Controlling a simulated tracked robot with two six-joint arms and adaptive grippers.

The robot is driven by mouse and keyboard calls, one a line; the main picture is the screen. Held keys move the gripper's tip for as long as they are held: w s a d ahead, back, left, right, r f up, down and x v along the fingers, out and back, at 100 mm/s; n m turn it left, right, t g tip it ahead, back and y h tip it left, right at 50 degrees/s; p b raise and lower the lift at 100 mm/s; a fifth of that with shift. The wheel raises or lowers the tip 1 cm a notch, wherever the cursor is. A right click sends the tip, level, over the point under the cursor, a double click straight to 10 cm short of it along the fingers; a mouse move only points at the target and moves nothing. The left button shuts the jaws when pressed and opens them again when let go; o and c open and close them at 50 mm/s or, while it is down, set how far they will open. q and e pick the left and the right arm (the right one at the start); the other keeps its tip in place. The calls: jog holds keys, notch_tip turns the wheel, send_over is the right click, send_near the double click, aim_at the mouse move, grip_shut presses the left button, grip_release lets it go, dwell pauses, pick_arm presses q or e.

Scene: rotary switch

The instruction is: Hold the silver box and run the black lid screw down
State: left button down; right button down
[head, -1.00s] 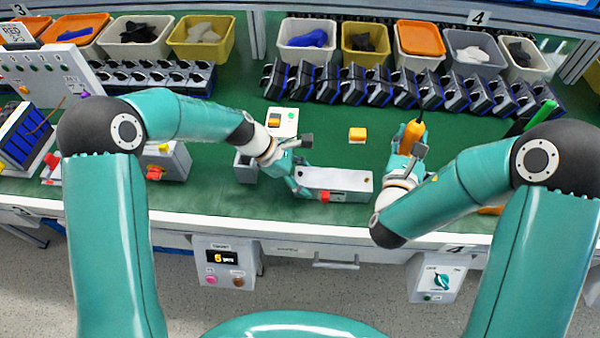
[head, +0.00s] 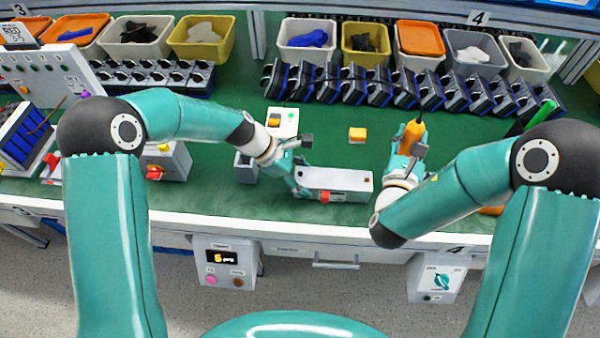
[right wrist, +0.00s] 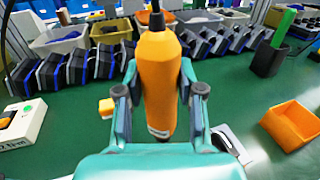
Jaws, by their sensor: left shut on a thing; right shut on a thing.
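The silver box (head: 340,179) lies near the bench's front edge, with a red part (head: 331,196) on its front face. My left gripper (head: 299,184) is shut on the left end of the silver box. My right gripper (head: 406,160) is shut around an orange power screwdriver (head: 412,134), to the right of the box and apart from it. In the right wrist view the orange screwdriver (right wrist: 160,80) stands between the two fingers with a black cable at its top. Its tip is hidden by my gripper. I cannot make out the black lid screw.
A small yellow block (head: 357,134) lies on the green bench behind the box. A white device with a yellow switch (head: 282,122) stands to the left. A grey open container (head: 245,168) is beside my left wrist. Blue-and-black units (head: 354,86) and bins line the back.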

dwell(0.4)
pick_arm(q)
jog(key=shift+c, duration=0.9)
grip_release()
